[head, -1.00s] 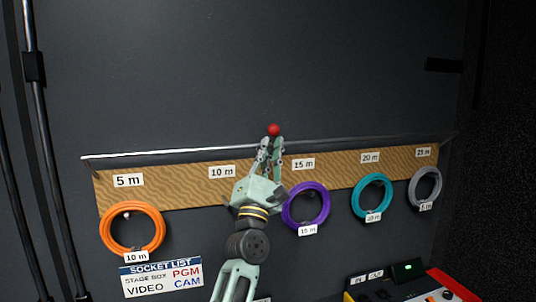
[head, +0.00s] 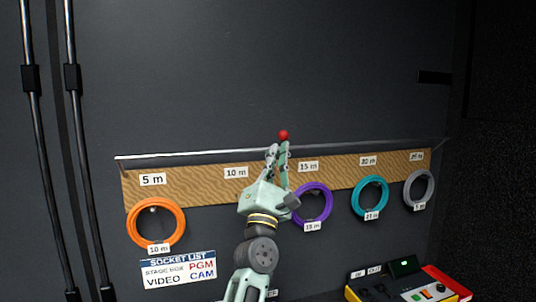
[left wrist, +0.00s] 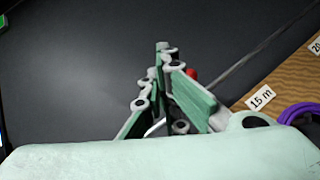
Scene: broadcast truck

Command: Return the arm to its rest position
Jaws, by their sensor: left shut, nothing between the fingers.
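My left gripper (head: 278,150) points up in front of the wooden cable board (head: 205,181), between the 10 m and 15 m labels. Its fingers are together with nothing held between them. A small red ball (head: 284,134) shows right at the fingertips in the head view; it also shows partly behind the fingers in the left wrist view (left wrist: 191,74). I cannot tell whether the fingers touch it. My right gripper is not in view.
Orange (head: 133,222), purple (head: 301,204), teal (head: 357,197) and grey (head: 407,188) cable coils hang along the board. A thin rail (head: 190,155) runs above it. A control box (head: 437,290) stands at lower right. Vertical poles (head: 84,150) stand at left. The upper wall is bare.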

